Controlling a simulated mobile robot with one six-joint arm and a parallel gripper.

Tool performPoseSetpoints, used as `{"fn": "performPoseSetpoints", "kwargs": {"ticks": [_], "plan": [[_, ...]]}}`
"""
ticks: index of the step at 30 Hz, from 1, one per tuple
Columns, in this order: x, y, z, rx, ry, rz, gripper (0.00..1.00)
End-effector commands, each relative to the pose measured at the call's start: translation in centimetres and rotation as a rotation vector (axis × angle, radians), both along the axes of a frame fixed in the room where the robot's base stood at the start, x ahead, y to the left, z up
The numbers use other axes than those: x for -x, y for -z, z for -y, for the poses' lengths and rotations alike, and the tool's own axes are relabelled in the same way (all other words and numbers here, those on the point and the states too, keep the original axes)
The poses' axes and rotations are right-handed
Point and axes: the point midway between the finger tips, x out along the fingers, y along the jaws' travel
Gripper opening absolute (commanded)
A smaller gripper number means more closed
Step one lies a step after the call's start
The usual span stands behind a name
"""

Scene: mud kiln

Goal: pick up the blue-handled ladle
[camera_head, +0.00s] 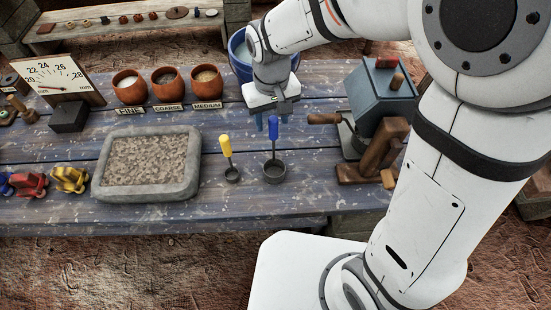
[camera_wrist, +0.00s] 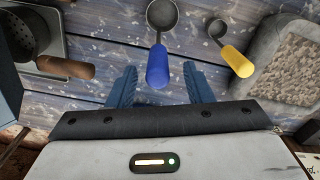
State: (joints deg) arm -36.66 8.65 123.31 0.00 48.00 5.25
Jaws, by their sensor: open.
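My gripper (camera_head: 273,120) is above the table, close to the top of that handle in the head view. In the wrist view the blue handle (camera_wrist: 158,65) shows between the two blue fingers of my gripper (camera_wrist: 158,88), which are apart. I cannot tell whether the handle's top is level with the fingertips. The ladle's cup shows beyond the fingers. My gripper holds nothing.
A yellow-handled ladle (camera_head: 228,158) stands just left of the blue one. A stone tray (camera_head: 193,184) of gravelly material lies farther left. A blue-grey box with a wooden-handled pan (camera_head: 325,118) is at right. Orange pots (camera_head: 167,89) stand behind.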

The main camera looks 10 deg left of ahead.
Motion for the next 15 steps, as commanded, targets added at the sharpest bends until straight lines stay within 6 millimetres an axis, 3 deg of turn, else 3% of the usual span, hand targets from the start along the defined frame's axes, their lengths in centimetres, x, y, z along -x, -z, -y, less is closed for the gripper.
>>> {"fn": "performPoseSetpoints", "kwargs": {"ticks": [7, 15], "plan": [[0.5, 3.5, 0.5, 0.002, 0.000, -0.003, 0.46], [0.4, 4.1, 0.5, 0.000, -0.001, 0.000, 0.46]]}}
